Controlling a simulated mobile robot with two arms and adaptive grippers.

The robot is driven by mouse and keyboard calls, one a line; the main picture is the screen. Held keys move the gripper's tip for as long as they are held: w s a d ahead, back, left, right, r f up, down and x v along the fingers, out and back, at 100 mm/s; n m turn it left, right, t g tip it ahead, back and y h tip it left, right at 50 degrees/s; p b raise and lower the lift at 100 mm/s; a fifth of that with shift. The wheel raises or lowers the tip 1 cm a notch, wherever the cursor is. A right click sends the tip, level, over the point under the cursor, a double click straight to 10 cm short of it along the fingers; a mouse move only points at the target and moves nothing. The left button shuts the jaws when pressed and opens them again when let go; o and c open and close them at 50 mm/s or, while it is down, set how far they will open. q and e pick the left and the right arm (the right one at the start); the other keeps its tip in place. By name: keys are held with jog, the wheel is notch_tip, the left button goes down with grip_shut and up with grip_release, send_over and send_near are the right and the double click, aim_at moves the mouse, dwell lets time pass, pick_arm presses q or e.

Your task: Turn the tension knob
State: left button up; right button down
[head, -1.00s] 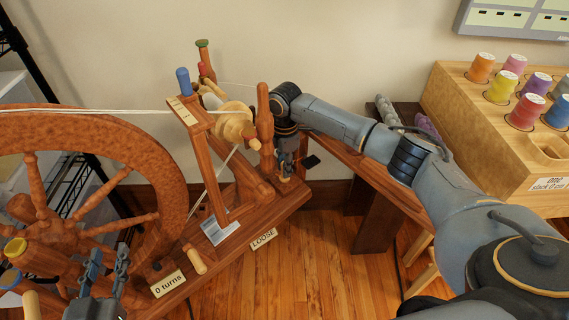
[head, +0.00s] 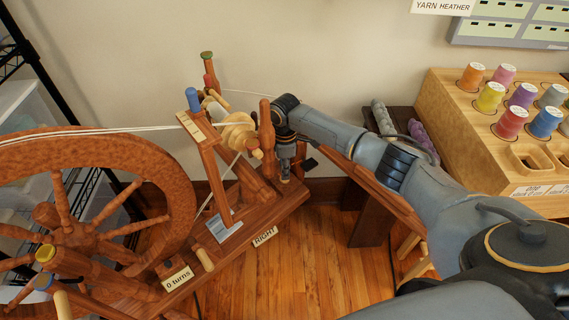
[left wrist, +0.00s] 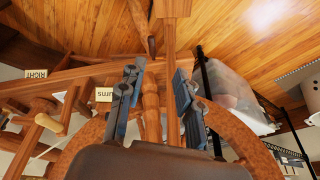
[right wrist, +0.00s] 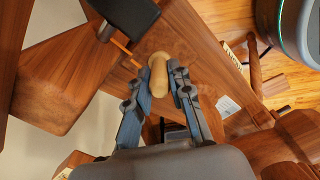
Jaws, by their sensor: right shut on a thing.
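The tension knob (right wrist: 158,76) is a pale wooden peg on the base of the spinning wheel. In the right wrist view it stands between the fingertips of my right gripper (right wrist: 160,84), which is shut on it. In the head view my right gripper (head: 286,168) points down at the end of the wheel's base, and the knob is mostly hidden there. A label on the base (head: 265,236) reads RIGHT.
The large drive wheel (head: 150,157) fills the left, with white cord running to the bobbin (head: 238,134). A label (head: 178,279) reads 0 turns. A wooden thread rack (head: 450,125) with several spools stands at right. Floor in front of the base (head: 310,260) is clear.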

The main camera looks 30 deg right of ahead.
jog(key=m+p, duration=0.1)
jog(key=p, duration=0.1)
jog(key=shift+m+p, duration=0.35)
jog(key=shift+m, duration=0.05)
pick_arm(q)
jog(key=s+f+x, duration=0.1)
jog(key=s+x, duration=0.1)
jog(key=x, duration=1)
jog(key=shift+s+g, duration=0.35)
jog(key=shift+g, duration=0.05)
jog(key=shift+d+f, duration=0.1)
jog(key=shift+f, duration=0.05)
pick_arm(e)
jog(key=c, duration=1.2)
grip_release()
notch_tip(320, 180, up, 12)
